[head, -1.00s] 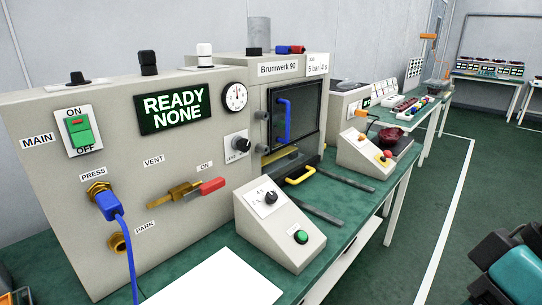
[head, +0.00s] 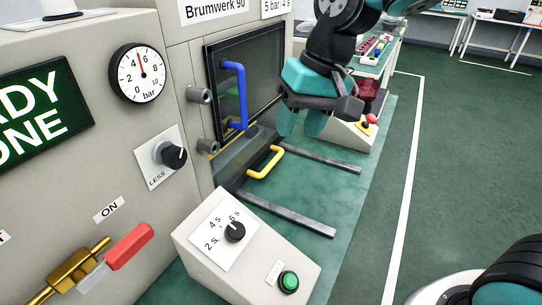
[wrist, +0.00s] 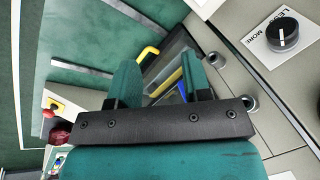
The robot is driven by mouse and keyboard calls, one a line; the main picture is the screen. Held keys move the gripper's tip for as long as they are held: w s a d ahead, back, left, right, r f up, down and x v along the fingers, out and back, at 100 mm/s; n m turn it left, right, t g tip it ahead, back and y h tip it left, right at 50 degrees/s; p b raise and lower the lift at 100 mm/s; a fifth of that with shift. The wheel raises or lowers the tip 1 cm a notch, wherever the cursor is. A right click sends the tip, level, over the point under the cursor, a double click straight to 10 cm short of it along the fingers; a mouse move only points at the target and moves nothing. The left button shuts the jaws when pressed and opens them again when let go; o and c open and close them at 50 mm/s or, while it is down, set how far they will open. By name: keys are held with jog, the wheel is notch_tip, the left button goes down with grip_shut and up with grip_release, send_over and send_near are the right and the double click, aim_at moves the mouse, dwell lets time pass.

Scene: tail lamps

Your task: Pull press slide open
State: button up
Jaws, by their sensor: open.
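The press slide's yellow handle (head: 266,162) sticks out at the foot of the press, low in front of the dark window (head: 248,70). Two grey rails (head: 300,211) run outward over the green bench top on either side of it. My gripper (head: 302,122) is open and empty. It hangs above and to the right of the yellow handle in the head view, apart from it. In the wrist view the yellow handle (wrist: 149,54) shows beyond and between the two fingers (wrist: 161,75). The fingers hide part of the slide area.
A blue handle (head: 236,95) stands upright on the dark window. A sloped control box (head: 247,250) with a knob and green button stands in front. Another box with a red button (head: 369,122) stands beyond the rails. Open floor (head: 450,150) lies to the right.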

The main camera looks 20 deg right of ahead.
jog(key=w+d+f+m+b, duration=0.15)
jog(key=w+f+m, duration=0.3)
jog(key=w, duration=0.75)
jog(key=m+h, duration=0.2)
jog(key=m, duration=0.4)
send_near(274, 159)
jog(key=shift+n+t, duration=0.25)
jog(key=shift+t, duration=0.15)
jog(key=f, duration=0.9)
jog(key=shift+w+a+p, duration=0.35)
jog(key=shift+p, duration=0.05)
grip_shut()
